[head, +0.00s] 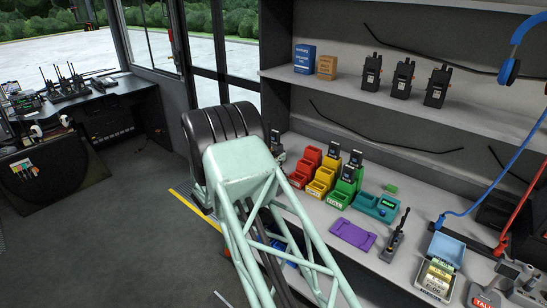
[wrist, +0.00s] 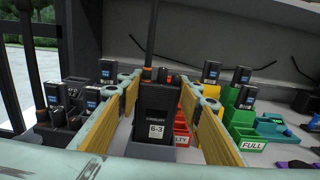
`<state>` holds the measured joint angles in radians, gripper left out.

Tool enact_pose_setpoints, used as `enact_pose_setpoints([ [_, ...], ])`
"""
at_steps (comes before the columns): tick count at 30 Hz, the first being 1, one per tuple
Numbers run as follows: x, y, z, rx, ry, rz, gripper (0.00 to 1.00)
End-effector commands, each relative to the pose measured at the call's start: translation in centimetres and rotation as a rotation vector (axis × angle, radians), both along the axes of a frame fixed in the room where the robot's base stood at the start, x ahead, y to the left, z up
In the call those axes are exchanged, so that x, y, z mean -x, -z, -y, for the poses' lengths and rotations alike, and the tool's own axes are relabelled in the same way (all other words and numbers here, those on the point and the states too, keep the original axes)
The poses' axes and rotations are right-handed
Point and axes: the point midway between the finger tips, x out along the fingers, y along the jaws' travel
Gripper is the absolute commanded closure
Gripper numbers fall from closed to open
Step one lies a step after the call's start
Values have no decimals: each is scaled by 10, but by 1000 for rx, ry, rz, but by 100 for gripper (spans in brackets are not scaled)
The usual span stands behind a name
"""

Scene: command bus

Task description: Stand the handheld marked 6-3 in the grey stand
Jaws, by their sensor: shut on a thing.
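The black handheld marked 6-3 (wrist: 156,112) stands upright in the middle of the wrist view, its antenna pointing up. My gripper (wrist: 160,84) is shut on it, with one yellow-padded finger on each side. A dark grey block (wrist: 150,152) shows just below the handheld; I cannot tell whether this is the grey stand or whether the handheld sits in it. In the head view my gripper and the held handheld are hidden behind my arm.
Three radios (head: 402,78) stand on the shelf above.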

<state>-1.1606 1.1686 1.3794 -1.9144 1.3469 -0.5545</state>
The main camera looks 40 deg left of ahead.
Motion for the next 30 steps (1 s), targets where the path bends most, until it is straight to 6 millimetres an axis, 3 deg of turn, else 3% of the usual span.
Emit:
enact_pose_setpoints([
  [26,0,4,0,-1,0,1,87],
  [27,0,4,0,-1,0,1,64],
  [30,0,4,0,0,0,0,55],
])
